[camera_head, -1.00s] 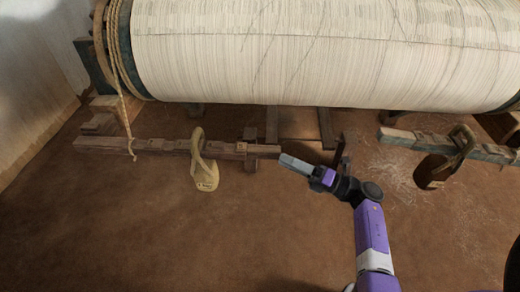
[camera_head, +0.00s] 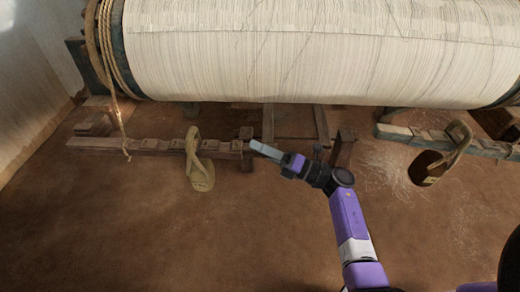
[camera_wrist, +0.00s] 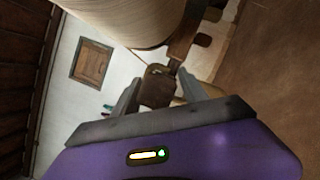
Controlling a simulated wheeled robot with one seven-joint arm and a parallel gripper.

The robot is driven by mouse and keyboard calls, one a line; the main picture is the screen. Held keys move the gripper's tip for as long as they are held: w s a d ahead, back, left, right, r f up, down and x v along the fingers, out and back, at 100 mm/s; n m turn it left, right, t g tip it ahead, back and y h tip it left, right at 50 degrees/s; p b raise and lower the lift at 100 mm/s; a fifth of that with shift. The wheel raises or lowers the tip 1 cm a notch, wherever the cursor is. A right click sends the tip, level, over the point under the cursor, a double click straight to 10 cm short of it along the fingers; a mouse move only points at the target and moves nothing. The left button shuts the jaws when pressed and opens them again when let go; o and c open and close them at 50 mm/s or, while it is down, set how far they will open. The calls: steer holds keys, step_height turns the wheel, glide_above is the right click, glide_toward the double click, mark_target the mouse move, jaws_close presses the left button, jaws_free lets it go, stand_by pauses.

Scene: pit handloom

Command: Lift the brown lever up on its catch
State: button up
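The brown notched wooden lever (camera_head: 155,144) lies low across the left in the head view. Its right end meets a small brown upright piece (camera_head: 246,135). A tan looped weight (camera_head: 200,172) hangs around the lever. My gripper (camera_head: 254,145) points left at the lever's right end, just beside the upright piece. In the wrist view, my gripper (camera_wrist: 160,92) has its two fingers apart, with a brown wooden block (camera_wrist: 157,88) showing between or beyond them. I cannot tell whether the fingers touch it. The catch is not clearly distinguishable.
The large cream warp roll (camera_head: 310,50) spans the top. A grey-green notched bar (camera_head: 400,133) with a brown looped weight (camera_head: 430,165) is at the right. A rope (camera_head: 120,115) hangs at the left end. The earthen floor (camera_head: 200,240) in front is clear.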

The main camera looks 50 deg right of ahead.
jaws_close()
stand_by(1.2)
